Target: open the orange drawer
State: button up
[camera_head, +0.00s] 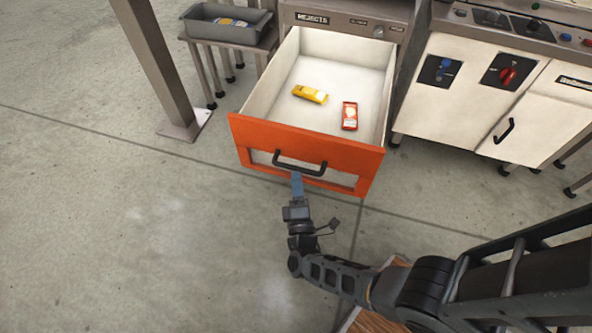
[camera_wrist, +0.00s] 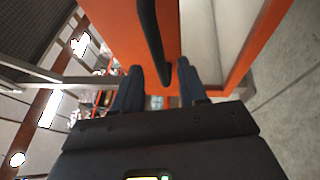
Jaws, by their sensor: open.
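The orange drawer (camera_head: 343,153) stands pulled well out of its cabinet in the head view, its white inside open to view. Its dark bar handle (camera_head: 300,163) is on the front panel. My gripper (camera_head: 297,180) is at the handle, in front of the panel. In the wrist view the gripper's two blue fingers (camera_wrist: 160,85) are apart, and the handle (camera_wrist: 152,40) runs down toward the space between them. The orange front (camera_wrist: 107,20) is close behind the handle. I cannot tell whether a finger touches the handle.
A yellow pack (camera_head: 310,94) and a red-orange pack (camera_head: 349,116) lie in the drawer. A grey post (camera_head: 160,65) stands to the left, with a grey tray (camera_head: 229,30) on a small stand behind it. White cabinets (camera_head: 455,90) are at right. The floor in front is clear.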

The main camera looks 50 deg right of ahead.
jog(key=shift+v, duration=1.45)
jog(key=shift+s, duration=0.1)
jog(key=s+a+r+m+t+y, duration=0.1)
jog(key=s+a+r+m+y, duration=0.2)
jog(key=s+r, duration=0.35)
jog(key=s+a+r+m+t+y, duration=0.1)
jog(key=s+a+r+y, duration=0.2)
jog(key=s+r+y, duration=0.4)
jog(key=s+a+r+m+t+y, duration=0.1)
jog(key=s+a+r+m+y, duration=0.15)
jog(key=s+r, duration=0.4)
jog(key=s+r+m+p, duration=0.1)
jog(key=r+p, duration=0.3)
jog(key=r, duration=0.4)
jog(key=s+a+r+m+g+y+p, duration=0.1)
jog(key=s+r+p, duration=0.2)
jog(key=r, duration=0.5)
jog(key=s+a+r+m+g+p, duration=0.1)
jog(key=r+p, duration=0.4)
jog(key=r, duration=0.3)
jog(key=shift+s+y, duration=0.35)
jog(key=shift+s, duration=0.05)
